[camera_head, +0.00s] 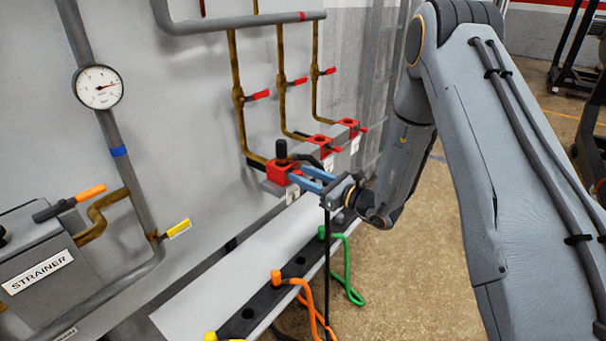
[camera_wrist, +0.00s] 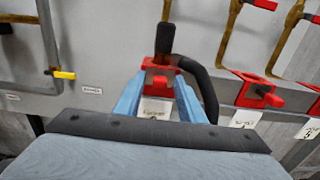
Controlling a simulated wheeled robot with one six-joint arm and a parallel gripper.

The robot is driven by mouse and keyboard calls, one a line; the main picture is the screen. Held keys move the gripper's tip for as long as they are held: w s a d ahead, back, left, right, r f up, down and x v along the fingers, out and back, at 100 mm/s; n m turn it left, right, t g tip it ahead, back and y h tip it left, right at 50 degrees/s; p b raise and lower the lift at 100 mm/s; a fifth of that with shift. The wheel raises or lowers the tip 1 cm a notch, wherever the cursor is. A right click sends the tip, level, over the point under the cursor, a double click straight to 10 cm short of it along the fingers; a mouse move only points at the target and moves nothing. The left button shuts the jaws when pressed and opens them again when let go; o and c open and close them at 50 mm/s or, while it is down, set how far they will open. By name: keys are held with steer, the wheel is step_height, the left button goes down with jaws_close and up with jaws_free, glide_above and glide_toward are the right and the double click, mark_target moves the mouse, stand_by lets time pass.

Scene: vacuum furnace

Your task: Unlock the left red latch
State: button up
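The left red latch (camera_head: 279,172) is a red block on a grey mount on the wall, the nearest of three in a row. A black plug stands up from it. In the wrist view, the latch (camera_wrist: 160,72) is straight ahead, with a black hose (camera_wrist: 205,90) curving down on its right. My gripper (camera_head: 300,177) has its two blue fingers spread apart, tips right at the latch's front. In the wrist view, the fingertips of my gripper (camera_wrist: 158,85) lie on either side of the latch's lower part. I cannot tell whether they touch it.
Two more red latches, the middle (camera_head: 321,143) and the far one (camera_head: 348,123), sit to the right. Brass pipes with red valve handles rise above. A shelf (camera_head: 222,290) with orange and green hoses lies below. A strainer box (camera_head: 35,260) and gauge (camera_head: 99,88) are left.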

steer(key=shift+w+a, duration=0.15)
steer(key=shift+c, duration=0.2)
jaws_close()
steer(key=shift+v, duration=0.8)
steer(key=shift+o, duration=0.2)
jaws_free()
